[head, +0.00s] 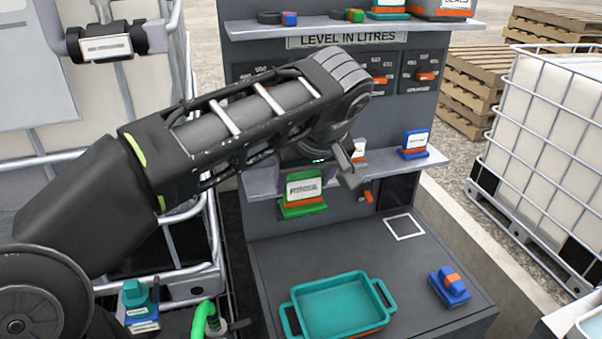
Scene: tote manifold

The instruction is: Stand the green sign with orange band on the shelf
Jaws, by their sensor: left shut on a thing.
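My right gripper is not in view.
A blue sign (416,143) stands at the shelf's right end; a white-and-orange item (358,151) is partly hidden behind my wrist. Below, the counter holds a teal tray (341,306) and a blue block with orange (450,287). A white-outlined square (403,227) is empty.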

